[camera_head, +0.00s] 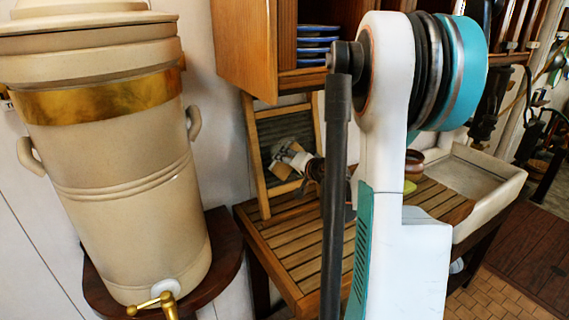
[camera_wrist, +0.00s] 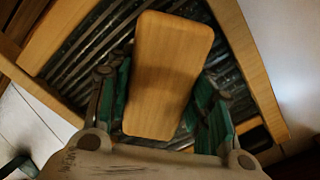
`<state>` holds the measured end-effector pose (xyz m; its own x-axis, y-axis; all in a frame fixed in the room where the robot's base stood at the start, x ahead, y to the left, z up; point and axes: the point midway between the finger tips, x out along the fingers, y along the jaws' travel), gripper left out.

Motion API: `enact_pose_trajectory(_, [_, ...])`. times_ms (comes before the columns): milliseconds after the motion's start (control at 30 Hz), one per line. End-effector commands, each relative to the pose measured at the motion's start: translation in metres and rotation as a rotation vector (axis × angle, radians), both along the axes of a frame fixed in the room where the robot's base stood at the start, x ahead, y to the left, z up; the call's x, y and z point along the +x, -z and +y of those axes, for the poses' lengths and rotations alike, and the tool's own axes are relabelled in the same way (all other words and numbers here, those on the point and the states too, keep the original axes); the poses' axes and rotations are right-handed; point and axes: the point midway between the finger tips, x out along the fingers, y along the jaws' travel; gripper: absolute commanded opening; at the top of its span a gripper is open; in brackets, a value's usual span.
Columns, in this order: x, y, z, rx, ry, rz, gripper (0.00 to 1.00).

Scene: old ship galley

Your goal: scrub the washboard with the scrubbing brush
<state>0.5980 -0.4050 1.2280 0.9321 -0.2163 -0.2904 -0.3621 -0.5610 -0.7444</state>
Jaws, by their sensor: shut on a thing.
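The washboard (camera_head: 259,172) has a wooden frame and a dark ribbed panel. It leans upright against the wall at the back of a slatted wooden counter. In the wrist view its ribbed panel (camera_wrist: 82,62) lies behind the scrubbing brush (camera_wrist: 170,70), which shows as a plain rounded wooden block. My gripper (camera_wrist: 164,103) is shut on the brush, with a green-padded finger on each side. The bristles are hidden, so I cannot tell whether they touch the ribs. In the head view my gripper (camera_head: 290,160) is in front of the panel, partly hidden by my arm.
The slatted counter (camera_head: 290,238) is mostly clear in front of the washboard. A pale sink (camera_head: 485,180) and a small brown bowl (camera_head: 414,160) are to the right. A large cream urn (camera_head: 120,165) stands left. An open cupboard door (camera_head: 245,45) and blue plates (camera_head: 318,40) are above.

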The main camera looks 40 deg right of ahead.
Motion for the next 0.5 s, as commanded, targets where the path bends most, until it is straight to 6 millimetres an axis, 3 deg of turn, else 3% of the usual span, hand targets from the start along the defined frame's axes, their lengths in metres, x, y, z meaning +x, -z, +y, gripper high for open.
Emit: enact_pose_trajectory(500, [-0.006,0.001,-0.034,0.000,0.002,-0.001,0.05])
